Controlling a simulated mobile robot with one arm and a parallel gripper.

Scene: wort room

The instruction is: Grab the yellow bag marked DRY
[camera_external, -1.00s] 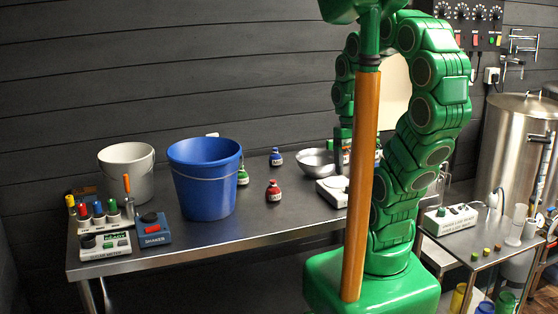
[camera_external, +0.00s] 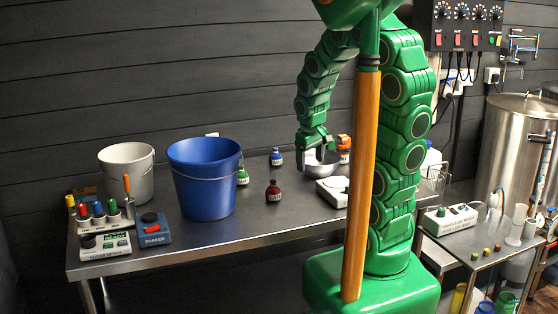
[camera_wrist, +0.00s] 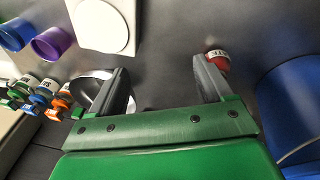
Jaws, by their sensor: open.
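I cannot make out a yellow bag marked DRY in either view. My gripper (camera_external: 317,155) is open above the bench, at the metal bowl (camera_external: 322,168). In the wrist view its two fingers (camera_wrist: 162,70) are apart with only bare bench between them. A red bag (camera_external: 274,191) stands on the bench left of my gripper; in the wrist view it shows beside the right finger (camera_wrist: 218,61). A blue bag (camera_external: 276,158) stands farther back, and a green bag (camera_external: 243,177) is partly hidden by the blue bucket.
The blue bucket (camera_external: 205,180) and a white bucket (camera_external: 127,172) stand on the left. A white scale (camera_external: 333,192) is in front of the bowl. An orange-topped container (camera_external: 344,143) is right of my gripper. The bench around the red bag is clear.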

